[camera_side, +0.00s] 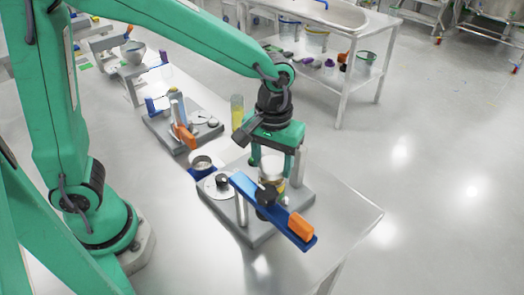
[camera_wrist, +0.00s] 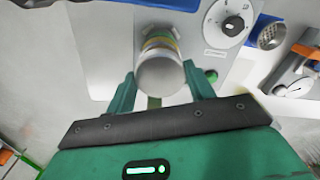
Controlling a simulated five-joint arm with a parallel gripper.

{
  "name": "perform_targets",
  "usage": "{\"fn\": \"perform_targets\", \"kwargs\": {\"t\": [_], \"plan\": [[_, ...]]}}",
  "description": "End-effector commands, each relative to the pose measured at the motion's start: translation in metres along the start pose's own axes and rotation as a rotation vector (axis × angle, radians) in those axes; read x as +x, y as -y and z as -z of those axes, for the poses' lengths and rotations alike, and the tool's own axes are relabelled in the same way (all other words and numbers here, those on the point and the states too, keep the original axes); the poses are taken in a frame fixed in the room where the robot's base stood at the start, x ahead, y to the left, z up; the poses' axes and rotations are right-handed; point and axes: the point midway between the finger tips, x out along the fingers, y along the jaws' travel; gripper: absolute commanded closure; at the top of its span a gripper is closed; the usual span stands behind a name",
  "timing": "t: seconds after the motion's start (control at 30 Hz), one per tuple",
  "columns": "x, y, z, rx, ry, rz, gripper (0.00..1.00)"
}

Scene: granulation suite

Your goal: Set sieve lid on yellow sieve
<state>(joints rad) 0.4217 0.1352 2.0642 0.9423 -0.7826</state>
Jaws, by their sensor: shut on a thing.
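My gripper (camera_side: 277,172) points down over the near shaker and is shut on the sieve lid. In the wrist view the lid (camera_wrist: 160,78) is a round pale grey disc between the two green fingers. The yellow sieve (camera_wrist: 158,44) shows as a yellow band just beyond the lid's edge, in a stack on the grey shaker base (camera_wrist: 110,55). In the side view the stack (camera_side: 271,170) is partly hidden by the fingers and the clamp bar. I cannot tell whether the lid touches the yellow sieve.
A blue clamp bar (camera_side: 247,192) with an orange handle (camera_side: 301,227) and black knob crosses in front of the stack. A round dial (camera_wrist: 232,22) sits beside it. A small metal cup (camera_side: 202,163) and a second shaker (camera_side: 182,128) stand behind. The table's right corner is clear.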

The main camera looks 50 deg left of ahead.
Motion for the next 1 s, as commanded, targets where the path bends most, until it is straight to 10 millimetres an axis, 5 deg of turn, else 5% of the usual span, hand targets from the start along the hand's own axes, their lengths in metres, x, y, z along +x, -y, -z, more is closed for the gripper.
{"fn": "perform_targets", "kwargs": {"t": [1.0], "plan": [[0.0097, 0.0, 0.0, 0.0, 0.0, 0.0, 0.71]]}}
